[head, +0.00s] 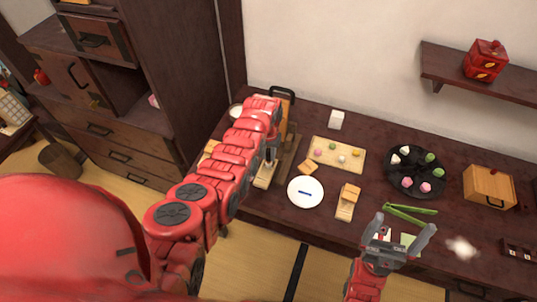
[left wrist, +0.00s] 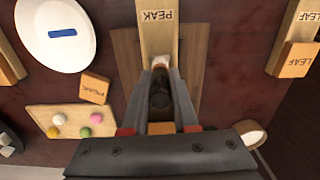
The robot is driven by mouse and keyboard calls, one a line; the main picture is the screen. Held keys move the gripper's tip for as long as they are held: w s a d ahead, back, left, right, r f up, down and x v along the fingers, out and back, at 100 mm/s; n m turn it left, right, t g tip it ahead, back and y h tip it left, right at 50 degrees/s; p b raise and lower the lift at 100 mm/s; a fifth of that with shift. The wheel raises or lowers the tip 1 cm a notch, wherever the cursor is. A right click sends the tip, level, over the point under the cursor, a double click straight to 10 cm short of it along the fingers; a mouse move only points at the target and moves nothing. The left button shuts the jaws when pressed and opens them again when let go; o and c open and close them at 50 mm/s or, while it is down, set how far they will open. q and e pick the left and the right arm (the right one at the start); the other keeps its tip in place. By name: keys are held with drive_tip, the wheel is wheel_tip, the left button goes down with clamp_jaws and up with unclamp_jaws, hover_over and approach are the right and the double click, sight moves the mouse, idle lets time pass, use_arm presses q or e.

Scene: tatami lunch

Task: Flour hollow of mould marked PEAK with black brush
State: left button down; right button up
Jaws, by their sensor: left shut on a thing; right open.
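The mould marked PEAK (left wrist: 157,38) lies on a brown board (left wrist: 128,50) in the left wrist view; its pale wooden end also shows in the head view (head: 263,178). My left gripper (left wrist: 160,82) is shut on the black brush (left wrist: 161,98), above the mould. The brush's pale tip (left wrist: 161,63) points towards the lettered end. The fingers and brush hide much of the mould, and I cannot see its hollow or tell if the tip touches it. My right gripper (head: 400,235) is open and empty near the table's front edge, by green tongs (head: 408,212).
A white plate with a blue mark (head: 305,200) and a board with coloured balls (head: 330,143) lie right of the PEAK mould. The LEAF mould (left wrist: 288,38) lies on its other side. A pale round bowl (left wrist: 262,137) is close by. A dark round tray (head: 413,192) stands farther right.

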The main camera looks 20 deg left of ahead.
use_arm(q)
drive_tip(key=shift+f+b, duration=0.3)
drive_tip(key=shift+f, duration=0.1)
drive_tip(key=shift+d, duration=0.2)
idle(0.3)
drive_tip(key=shift+a, duration=0.4)
drive_tip(key=shift+w+d+b, duration=0.2)
drive_tip(key=shift+b, duration=0.4)
drive_tip(key=shift+s, duration=0.1)
drive_tip(key=shift+s+p, duration=0.1)
drive_tip(key=shift+p, duration=0.25)
drive_tip(key=shift+s, duration=0.25)
